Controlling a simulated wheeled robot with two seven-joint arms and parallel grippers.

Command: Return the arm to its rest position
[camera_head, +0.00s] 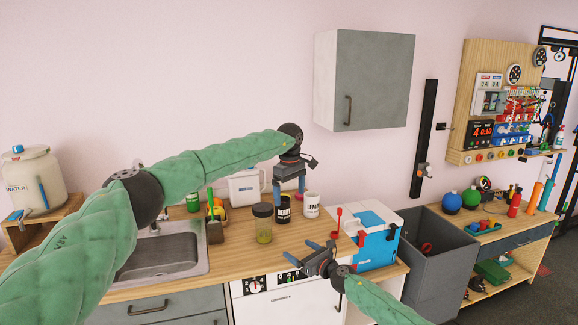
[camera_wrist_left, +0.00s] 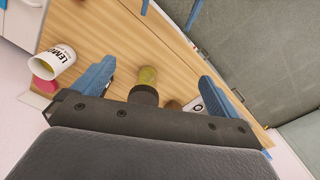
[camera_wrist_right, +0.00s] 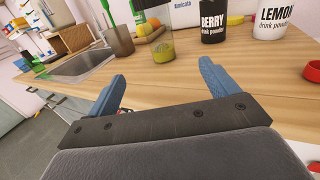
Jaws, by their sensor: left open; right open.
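My left arm reaches in from the left in the head view, in a green sleeve. Its gripper (camera_head: 289,190) hangs above the wooden counter (camera_head: 240,262), close to the black berry canister (camera_head: 283,208). In the left wrist view its blue fingers (camera_wrist_left: 155,85) are spread apart with nothing held. My right gripper (camera_head: 302,254) is low at the counter's front edge. In the right wrist view its blue fingers (camera_wrist_right: 162,88) are apart and empty, facing the counter top.
A jar with green-yellow content (camera_head: 264,226) and a white lemon canister (camera_head: 311,206) stand near the left gripper. A sink (camera_head: 165,258) lies left. A blue-and-white cooler (camera_head: 374,238) and a grey bin (camera_head: 432,262) stand right. A grey cabinet (camera_head: 372,82) hangs above.

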